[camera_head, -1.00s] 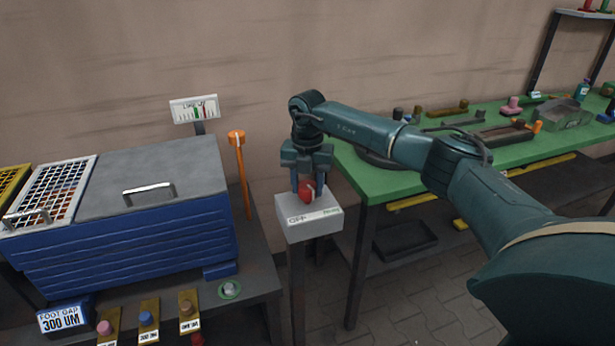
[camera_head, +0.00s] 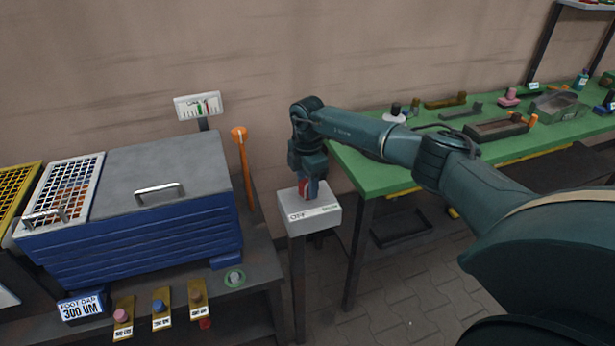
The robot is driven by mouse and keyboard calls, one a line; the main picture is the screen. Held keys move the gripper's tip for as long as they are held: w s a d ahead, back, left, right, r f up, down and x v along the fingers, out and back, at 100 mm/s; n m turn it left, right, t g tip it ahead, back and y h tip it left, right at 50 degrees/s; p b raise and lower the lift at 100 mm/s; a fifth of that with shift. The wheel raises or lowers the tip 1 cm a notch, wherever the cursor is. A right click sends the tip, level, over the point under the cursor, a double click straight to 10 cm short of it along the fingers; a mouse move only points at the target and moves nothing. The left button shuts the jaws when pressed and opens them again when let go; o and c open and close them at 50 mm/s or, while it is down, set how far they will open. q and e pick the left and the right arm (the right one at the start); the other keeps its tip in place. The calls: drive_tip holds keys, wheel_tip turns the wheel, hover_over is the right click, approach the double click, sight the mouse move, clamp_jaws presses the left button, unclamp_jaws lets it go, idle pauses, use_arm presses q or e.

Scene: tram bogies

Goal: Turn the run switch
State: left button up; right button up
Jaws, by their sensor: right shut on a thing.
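The run switch is a red knob (camera_head: 303,188) on top of a grey box (camera_head: 310,208) on a post. The box front carries a label with "OFF" at its left end; the word at its right end is too small to read. My right gripper (camera_head: 308,190) points down from above and is shut on the red knob, which it partly hides. The gripper is turned so that one finger largely covers the other. My left gripper is not in view.
A blue machine (camera_head: 140,230) with a grey lid stands on a dark bench to the left. A green table (camera_head: 385,182) with parts and trays is on the right.

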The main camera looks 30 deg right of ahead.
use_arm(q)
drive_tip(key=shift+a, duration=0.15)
use_arm(e)
drive_tip(key=shift+d+r+m, duration=0.1)
drive_tip(key=shift+r+m, duration=0.05)
drive_tip(key=shift+m, duration=0.25)
use_arm(q)
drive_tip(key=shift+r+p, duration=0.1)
drive_tip(key=shift+p, duration=0.2)
use_arm(e)
drive_tip(key=shift+m, duration=0.3)
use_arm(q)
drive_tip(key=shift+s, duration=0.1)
use_arm(e)
drive_tip(key=o, duration=1)
use_arm(q)
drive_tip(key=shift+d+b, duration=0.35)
drive_tip(key=shift+b, duration=0.5)
use_arm(e)
wheel_tip(320, 180, up, 13)
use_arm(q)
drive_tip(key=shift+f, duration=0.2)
